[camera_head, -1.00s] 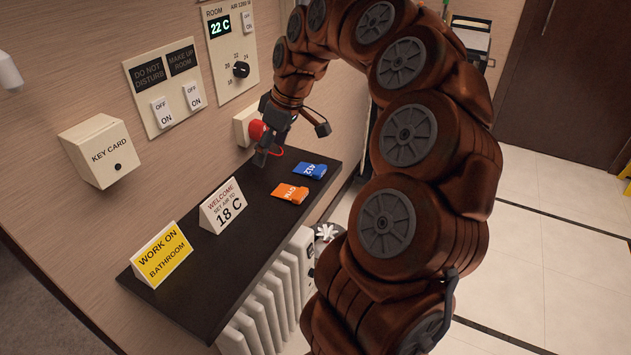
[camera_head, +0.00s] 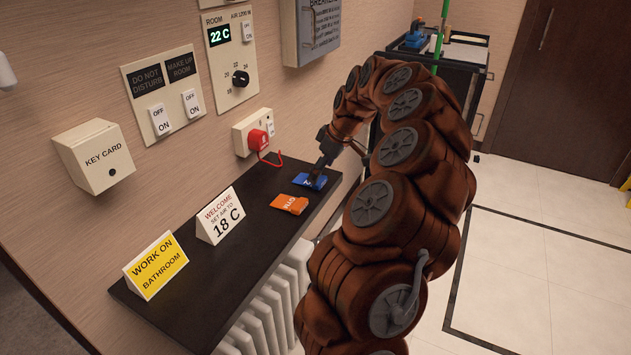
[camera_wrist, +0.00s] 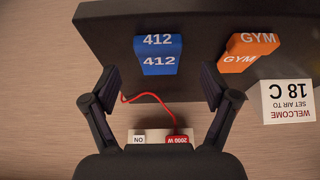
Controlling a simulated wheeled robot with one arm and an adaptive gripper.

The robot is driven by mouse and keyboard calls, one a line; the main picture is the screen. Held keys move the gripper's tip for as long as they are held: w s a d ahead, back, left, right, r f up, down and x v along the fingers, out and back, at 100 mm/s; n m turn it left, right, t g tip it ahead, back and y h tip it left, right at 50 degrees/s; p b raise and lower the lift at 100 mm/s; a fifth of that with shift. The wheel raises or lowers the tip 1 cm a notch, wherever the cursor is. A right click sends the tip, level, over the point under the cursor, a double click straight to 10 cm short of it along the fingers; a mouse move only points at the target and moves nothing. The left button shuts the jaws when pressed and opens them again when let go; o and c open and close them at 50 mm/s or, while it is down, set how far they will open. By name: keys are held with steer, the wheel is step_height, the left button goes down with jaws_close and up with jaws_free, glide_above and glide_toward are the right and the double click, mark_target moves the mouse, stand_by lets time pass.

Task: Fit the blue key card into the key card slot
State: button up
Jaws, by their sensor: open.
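The blue key card (camera_head: 311,181), marked 412, lies on the dark shelf (camera_head: 190,275) near its far right end; it also shows in the wrist view (camera_wrist: 158,62). My gripper (camera_head: 320,172) is over the blue card in the head view and hides part of it. In the wrist view my gripper (camera_wrist: 160,90) has its fingers spread wide, with nothing between them, and the blue card lies ahead of the fingertips. The white KEY CARD box (camera_head: 95,156) is on the wall at the left. Its slot cannot be made out.
An orange GYM card (camera_head: 290,204) lies beside the blue card. A welcome sign (camera_head: 220,215) and a yellow bathroom sign (camera_head: 156,265) stand on the shelf. A red plug (camera_head: 258,139) with a red cord sits in a wall socket (camera_head: 246,124) above the shelf. Switches (camera_head: 162,95) are on the wall.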

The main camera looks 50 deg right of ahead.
mark_target(301, 179)
steer(key=shift+x, duration=1.6)
steer(key=shift+d, duration=0.1)
steer(key=shift+c, duration=0.3)
steer(key=c, duration=0.9)
steer(key=shift+r, duration=0.1)
